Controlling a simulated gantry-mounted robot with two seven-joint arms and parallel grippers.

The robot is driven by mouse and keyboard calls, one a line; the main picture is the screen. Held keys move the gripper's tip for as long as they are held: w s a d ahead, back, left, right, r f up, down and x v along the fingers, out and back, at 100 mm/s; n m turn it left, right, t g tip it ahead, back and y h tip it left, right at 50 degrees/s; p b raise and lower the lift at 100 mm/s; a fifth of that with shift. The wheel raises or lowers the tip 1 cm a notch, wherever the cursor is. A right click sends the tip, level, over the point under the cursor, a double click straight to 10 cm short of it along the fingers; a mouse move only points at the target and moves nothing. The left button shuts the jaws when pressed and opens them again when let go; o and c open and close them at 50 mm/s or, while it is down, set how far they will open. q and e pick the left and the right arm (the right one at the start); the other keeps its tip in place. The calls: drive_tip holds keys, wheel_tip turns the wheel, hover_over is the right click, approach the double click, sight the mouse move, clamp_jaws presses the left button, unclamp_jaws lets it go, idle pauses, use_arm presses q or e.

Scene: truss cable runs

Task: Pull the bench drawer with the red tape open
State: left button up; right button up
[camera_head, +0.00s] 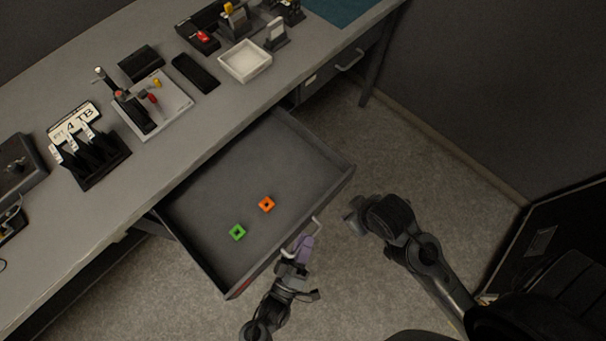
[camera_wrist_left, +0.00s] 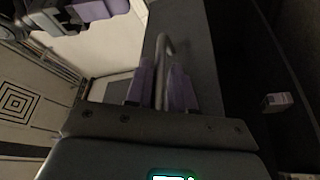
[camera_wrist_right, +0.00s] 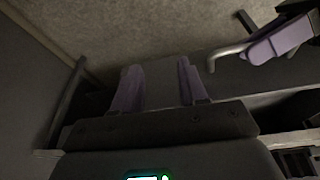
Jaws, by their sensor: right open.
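The bench drawer (camera_head: 215,185) stands pulled far out from the bench, and its inside is visible. A small reddish patch shows at the near lower corner of its front; I cannot make out the tape clearly. My left gripper (camera_head: 303,247) is at the handle (camera_head: 316,226) on the drawer front. In the left wrist view the handle bar (camera_wrist_left: 162,70) runs between the purple fingers (camera_wrist_left: 161,90), which are close on both sides of it. My right gripper (camera_head: 354,216) is open and empty, to the right of the drawer; its fingers (camera_wrist_right: 158,85) stand apart.
The bench top (camera_head: 215,125) holds a white tray (camera_head: 245,61), tools and racks. Another drawer with a handle (camera_head: 350,60) is shut at the far end.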

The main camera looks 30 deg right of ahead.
use_arm(q)
drive_tip(key=shift+a, duration=0.1)
drive_tip(key=p+v, duration=0.1)
drive_tip(key=v, duration=0.9)
drive_tip(key=shift+s+a, duration=0.2)
drive_tip(key=shift+s, duration=0.05)
drive_tip(key=shift+f, duration=0.1)
